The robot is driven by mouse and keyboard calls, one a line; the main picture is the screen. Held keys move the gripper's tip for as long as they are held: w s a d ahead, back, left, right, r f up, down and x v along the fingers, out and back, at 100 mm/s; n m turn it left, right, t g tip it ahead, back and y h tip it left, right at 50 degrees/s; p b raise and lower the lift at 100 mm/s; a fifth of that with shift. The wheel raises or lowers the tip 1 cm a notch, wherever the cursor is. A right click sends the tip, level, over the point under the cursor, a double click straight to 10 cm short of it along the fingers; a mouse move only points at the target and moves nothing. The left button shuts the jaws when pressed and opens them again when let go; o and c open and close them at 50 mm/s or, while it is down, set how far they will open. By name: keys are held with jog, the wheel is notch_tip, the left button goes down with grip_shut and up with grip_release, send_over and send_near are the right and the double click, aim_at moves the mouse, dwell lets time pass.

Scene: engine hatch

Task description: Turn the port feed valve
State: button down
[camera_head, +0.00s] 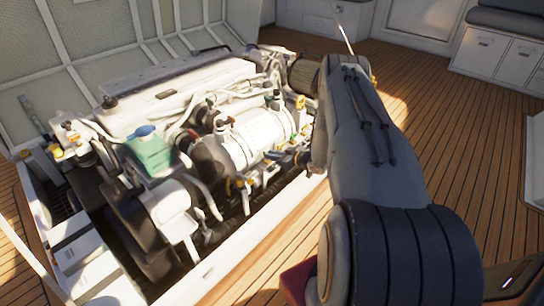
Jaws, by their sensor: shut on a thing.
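A white marine engine (245,140) stands in the open hatch. Small yellow fittings show on it: one near its right end (300,102) and others along its lower front side (238,183). I cannot tell which of them, if any, is the port feed valve. My grey arm reaches up from the lower right, and its far end is beside the engine's right end. The arm covers that part of the engine. My gripper's fingers are hidden behind my arm, so the grip itself does not show.
A green tank with a blue cap (148,150) is at the engine's near left end. A white hatch rim (255,240) runs along the front. A slatted panel (100,40) stands behind. The wooden deck (460,140) is clear to the right, up to white lockers (480,52).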

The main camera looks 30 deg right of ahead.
jog(key=c, duration=2.1)
grip_release()
jog(key=p+v, duration=0.1)
jog(key=v, duration=0.6)
jog(key=shift+s+d+r+p, duration=0.15)
jog(key=shift+s+p, duration=0.2)
